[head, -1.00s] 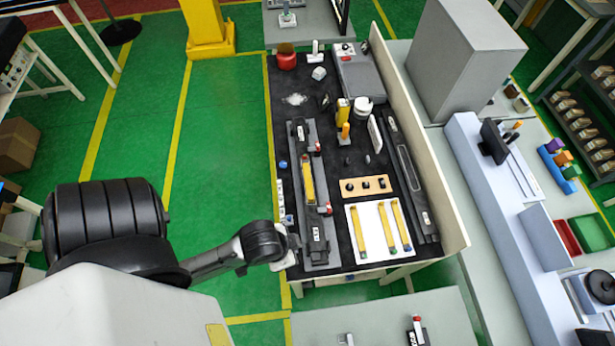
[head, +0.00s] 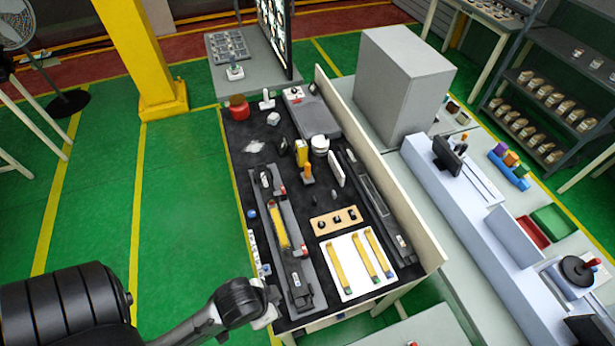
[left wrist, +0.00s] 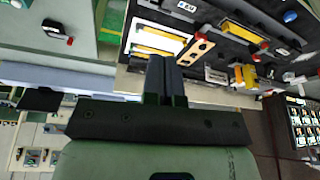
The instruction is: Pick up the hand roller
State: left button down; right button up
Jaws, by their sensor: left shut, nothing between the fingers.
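A small tool with an upright orange handle (head: 307,172) stands mid-table on the black mat; it looks like the hand roller, though its roller end is too small to make out. A yellow block (head: 302,152) and a white cylinder (head: 320,145) stand just behind it. My left gripper (head: 270,303) is at the table's near left corner, well short of the tool, shut and empty. In the left wrist view its fingers (left wrist: 165,78) are together with nothing between them. My right gripper is in neither view.
A long grey fixture (head: 297,272) with a yellow strip lies along the table's left side. A wooden strip with black knobs (head: 335,220) and a white sheet (head: 346,290) lie nearer. A raised board (head: 395,185) edges the right side. Green floor (head: 185,190) is open at left.

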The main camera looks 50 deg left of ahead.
pick_arm(q)
jog(key=c, duration=1.8)
grip_release()
jog(key=o, duration=1)
